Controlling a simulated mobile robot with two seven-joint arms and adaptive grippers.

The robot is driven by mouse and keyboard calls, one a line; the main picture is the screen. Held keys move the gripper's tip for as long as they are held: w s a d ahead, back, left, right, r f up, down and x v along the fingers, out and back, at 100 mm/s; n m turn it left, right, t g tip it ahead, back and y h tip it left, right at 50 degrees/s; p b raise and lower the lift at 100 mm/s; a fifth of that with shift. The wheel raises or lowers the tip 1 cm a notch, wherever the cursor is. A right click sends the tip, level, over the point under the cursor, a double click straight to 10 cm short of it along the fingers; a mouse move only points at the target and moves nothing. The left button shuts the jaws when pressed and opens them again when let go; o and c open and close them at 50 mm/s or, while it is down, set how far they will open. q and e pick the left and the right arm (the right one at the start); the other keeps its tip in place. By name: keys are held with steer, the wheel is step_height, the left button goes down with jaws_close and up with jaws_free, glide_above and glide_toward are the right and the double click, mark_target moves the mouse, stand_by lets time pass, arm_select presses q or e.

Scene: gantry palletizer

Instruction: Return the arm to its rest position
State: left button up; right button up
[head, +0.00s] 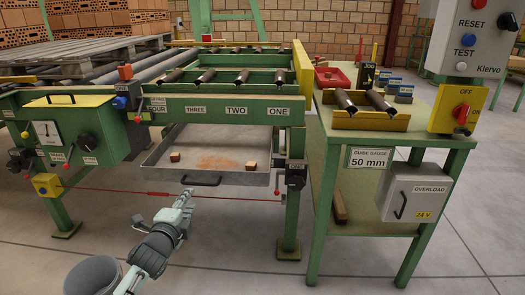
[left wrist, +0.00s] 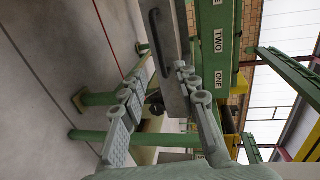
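My left arm comes in from the bottom left of the head view. Its gripper (head: 185,197) is in front of the roller frame, just below the black handle (head: 201,181) of the grey tray (head: 222,175). In the left wrist view the gripper's fingers (left wrist: 159,72) stand apart with nothing between them, so it is open and empty. The handle (left wrist: 160,45) shows beyond the fingertips; I cannot tell the exact gap. My right gripper is in neither view.
A red cord (head: 140,191) runs across the frame front, close to my left gripper. A green side table (head: 380,133) with a grey overload box (head: 412,198) stands at the right. Two small wooden blocks lie in the tray.

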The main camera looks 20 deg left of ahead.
arm_select(q)
steer(key=s+d+f+n+g, duration=0.25)
steer(key=s+f, duration=0.25)
steer(key=f, duration=0.3)
steer(key=s+d+f+n+g, duration=0.25)
steer(key=s+f+n, duration=0.2)
steer(key=f, duration=0.25)
steer(key=s+d+f+n+g+h, duration=0.1)
steer(key=s+d+f+n+g, duration=0.2)
steer(key=s, duration=0.6)
steer(key=s+d+f+n+g+h, duration=0.1)
steer(key=s+d+f+n+g, duration=0.2)
steer(key=s+f, duration=0.5)
steer(key=shift+s+d+f+n+g+h, duration=0.3)
steer(key=shift+s+d+n+g, duration=0.15)
steer(key=shift+s+g, duration=0.25)
